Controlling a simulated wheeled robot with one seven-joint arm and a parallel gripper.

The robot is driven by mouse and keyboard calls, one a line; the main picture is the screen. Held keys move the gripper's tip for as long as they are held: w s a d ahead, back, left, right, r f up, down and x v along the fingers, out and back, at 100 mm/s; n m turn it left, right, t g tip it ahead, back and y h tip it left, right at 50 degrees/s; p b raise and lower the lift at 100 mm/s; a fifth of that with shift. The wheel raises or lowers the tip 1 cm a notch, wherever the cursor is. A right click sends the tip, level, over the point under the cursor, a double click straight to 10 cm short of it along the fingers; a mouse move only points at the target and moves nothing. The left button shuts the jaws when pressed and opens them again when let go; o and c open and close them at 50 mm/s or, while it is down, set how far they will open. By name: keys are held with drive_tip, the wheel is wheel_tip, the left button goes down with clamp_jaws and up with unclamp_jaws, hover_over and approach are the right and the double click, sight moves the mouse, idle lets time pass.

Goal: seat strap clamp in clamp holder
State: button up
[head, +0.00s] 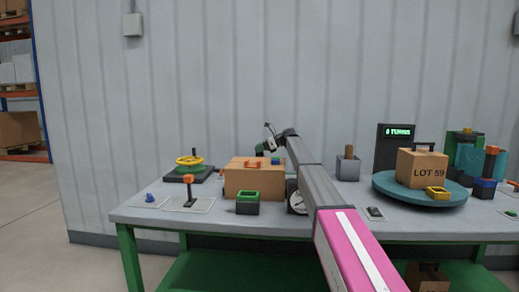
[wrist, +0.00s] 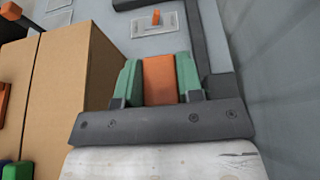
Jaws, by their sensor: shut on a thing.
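My gripper (wrist: 158,64) has its two green fingers shut on an orange block, which I take to be the strap clamp (wrist: 160,84). The clamp fills the gap between the fingers, behind the cardboard box. In the head view the box and my arm hide the fingertips and the clamp. A light plate with a small upright orange piece (wrist: 155,18) lies beyond the fingertips in the wrist view, apart from the clamp. I cannot tell for sure which fixture is the clamp holder.
The cardboard box (head: 240,180) stands close beside my gripper. The wall (wrist: 280,90) is close on the other side. A turntable (head: 400,194) carries a LOT 59 box.

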drive_tip(key=shift+s+f, duration=0.1)
drive_tip(key=shift+f, duration=0.5)
drive_tip(key=shift+s+f, duration=0.1)
drive_tip(key=shift+f, duration=0.15)
drive_tip(key=shift+s+f, duration=0.1)
drive_tip(key=shift+r, duration=0.5)
drive_tip(key=shift+w+r, duration=0.25)
drive_tip(key=shift+r, duration=0.8)
drive_tip(key=shift+r, duration=0.2)
